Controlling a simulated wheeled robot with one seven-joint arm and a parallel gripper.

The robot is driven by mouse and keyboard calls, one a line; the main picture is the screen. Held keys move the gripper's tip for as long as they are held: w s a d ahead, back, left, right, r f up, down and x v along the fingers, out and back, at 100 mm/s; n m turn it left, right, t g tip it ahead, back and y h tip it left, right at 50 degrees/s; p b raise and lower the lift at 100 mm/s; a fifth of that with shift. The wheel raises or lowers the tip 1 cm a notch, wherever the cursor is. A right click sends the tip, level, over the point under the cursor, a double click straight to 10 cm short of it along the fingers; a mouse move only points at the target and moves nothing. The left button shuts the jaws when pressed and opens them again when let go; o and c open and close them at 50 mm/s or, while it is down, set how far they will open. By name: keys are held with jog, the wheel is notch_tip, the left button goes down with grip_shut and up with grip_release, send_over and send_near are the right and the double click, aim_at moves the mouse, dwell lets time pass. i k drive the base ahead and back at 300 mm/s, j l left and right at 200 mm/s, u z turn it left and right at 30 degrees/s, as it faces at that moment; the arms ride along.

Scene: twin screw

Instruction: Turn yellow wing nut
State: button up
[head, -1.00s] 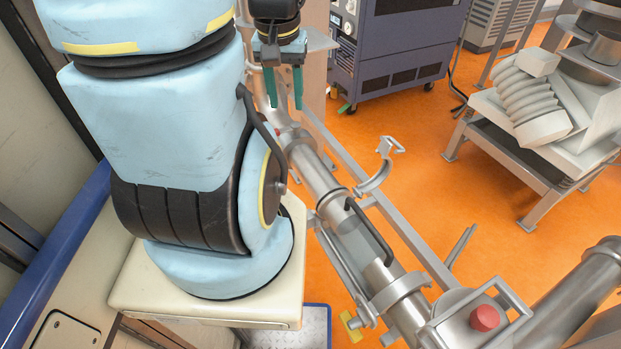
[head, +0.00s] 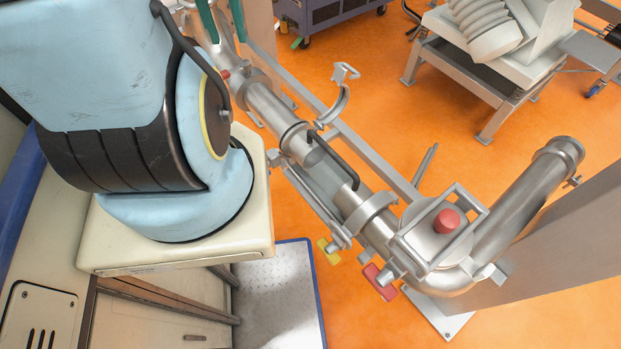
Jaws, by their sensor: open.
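The yellow wing nut (head: 328,251) is small and sits low on the near side of the steel pipe assembly (head: 322,178), beside a rod end, above the orange floor. A red wing nut (head: 380,282) sits just right of it, lower in the picture. My gripper (head: 228,38) shows only in part at the top edge; its two green fingers point down and are apart, with nothing seen between them. It is far up and left of the yellow wing nut, over the far end of the pipe.
An open curved clamp (head: 342,98) stands up from the pipe. A red knob (head: 447,222) tops the housing at the pipe's near end. A metal step plate (head: 278,295) with a blue edge lies left of the yellow wing nut.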

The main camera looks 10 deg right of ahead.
aim_at(329, 250)
jog(key=k+j+z, duration=0.1)
jog(key=j, duration=0.4)
jog(key=k+j+z, duration=0.15)
jog(key=k+j, duration=0.15)
jog(key=j, duration=0.2)
jog(key=k+j+z, duration=0.1)
jog(key=k+j, duration=0.15)
jog(key=j, duration=0.25)
jog(key=k+j+z, duration=0.15)
jog(key=j, duration=0.3)
jog(key=k+j+z, duration=0.1)
jog(key=k+j, duration=0.3)
